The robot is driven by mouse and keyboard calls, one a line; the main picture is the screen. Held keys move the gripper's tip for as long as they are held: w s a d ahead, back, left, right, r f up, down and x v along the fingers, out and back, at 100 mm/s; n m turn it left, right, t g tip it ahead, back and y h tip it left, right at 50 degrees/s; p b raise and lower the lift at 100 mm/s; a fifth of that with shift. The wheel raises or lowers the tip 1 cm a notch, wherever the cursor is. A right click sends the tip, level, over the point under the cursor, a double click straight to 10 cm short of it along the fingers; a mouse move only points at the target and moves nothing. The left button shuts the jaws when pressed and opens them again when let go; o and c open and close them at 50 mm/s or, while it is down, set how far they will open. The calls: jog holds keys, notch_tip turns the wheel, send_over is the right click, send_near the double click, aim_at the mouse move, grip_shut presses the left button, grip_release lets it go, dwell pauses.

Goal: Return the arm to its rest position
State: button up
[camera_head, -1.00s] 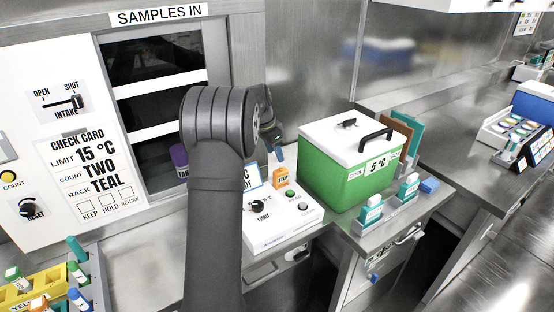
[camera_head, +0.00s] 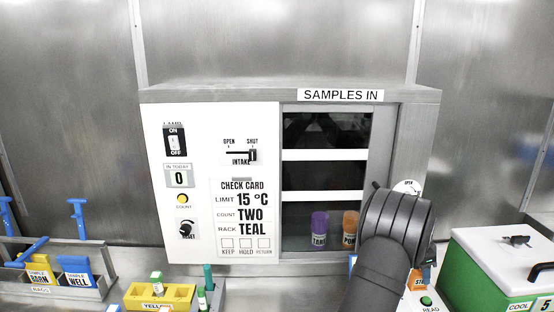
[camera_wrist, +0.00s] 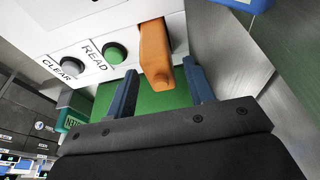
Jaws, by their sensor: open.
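My arm (camera_head: 385,250) rises at the lower right of the head view, in front of the right edge of the intake window. Its gripper end is hidden there. In the wrist view my gripper (camera_wrist: 160,72) shows two blue fingers spread apart, with nothing held between them.
The white control box has a green READ button (camera_wrist: 114,52) and a CLEAR button (camera_wrist: 68,67). A green cool box (camera_head: 480,275) with white lid stands at the right. A purple jar (camera_head: 319,229) and an orange jar (camera_head: 350,226) stand behind the window. A yellow rack (camera_head: 180,297) is front left.

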jog(key=x, duration=0.3)
jog(key=shift+f, duration=0.2)
jog(key=shift+r, duration=2)
jog(key=shift+f, duration=0.15)
